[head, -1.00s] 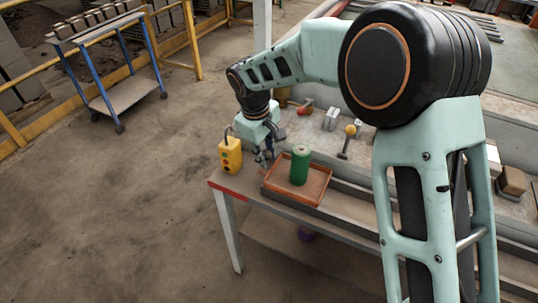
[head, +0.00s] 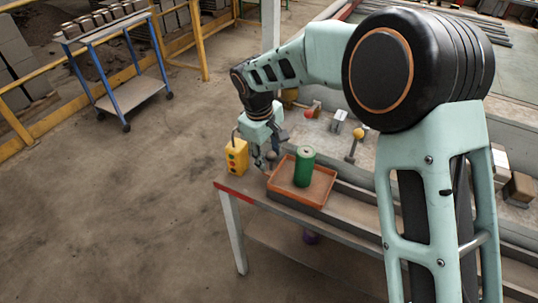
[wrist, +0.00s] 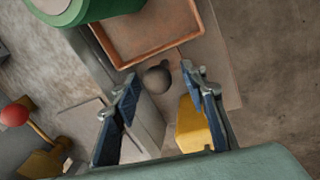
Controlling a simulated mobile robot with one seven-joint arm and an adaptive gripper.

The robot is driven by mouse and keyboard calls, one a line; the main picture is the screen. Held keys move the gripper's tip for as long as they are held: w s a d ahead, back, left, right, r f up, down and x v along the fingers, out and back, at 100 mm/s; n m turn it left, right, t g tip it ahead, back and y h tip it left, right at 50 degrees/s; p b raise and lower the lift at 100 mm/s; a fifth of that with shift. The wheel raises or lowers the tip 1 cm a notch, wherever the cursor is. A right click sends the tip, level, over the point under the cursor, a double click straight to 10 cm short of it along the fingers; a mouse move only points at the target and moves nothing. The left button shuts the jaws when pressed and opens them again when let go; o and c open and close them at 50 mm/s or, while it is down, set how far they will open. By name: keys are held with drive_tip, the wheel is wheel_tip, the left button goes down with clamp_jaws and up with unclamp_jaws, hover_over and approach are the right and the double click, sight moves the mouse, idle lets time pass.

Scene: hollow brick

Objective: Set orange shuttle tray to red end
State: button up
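The orange shuttle tray (head: 318,199) sits on the bench in the head view, with a green cylinder (head: 303,167) standing in it. Its orange rim (wrist: 150,60) and the cylinder (wrist: 88,8) also show in the wrist view. A dark round knob (wrist: 155,78) lies beside the tray's near edge in the wrist view. My gripper (head: 263,161) is open at the tray's far left side. In the wrist view my gripper (wrist: 158,88) has its two fingers apart, with the knob in the gap between them; contact is not visible. The red end (head: 234,190) is the red-marked left corner of the bench.
A yellow box with round buttons (head: 236,157) stands close left of my gripper; its yellow side shows by the right finger (wrist: 192,125). A ball-topped lever (head: 355,143) and small blocks stand behind. A blue cart (head: 127,90) stands far left, with open floor between.

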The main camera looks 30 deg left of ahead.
wheel_tip(320, 180, up, 12)
drive_tip(key=s, duration=0.2)
drive_tip(key=shift+s+a, duration=0.15)
drive_tip(key=shift+f, duration=0.1)
idle(0.5)
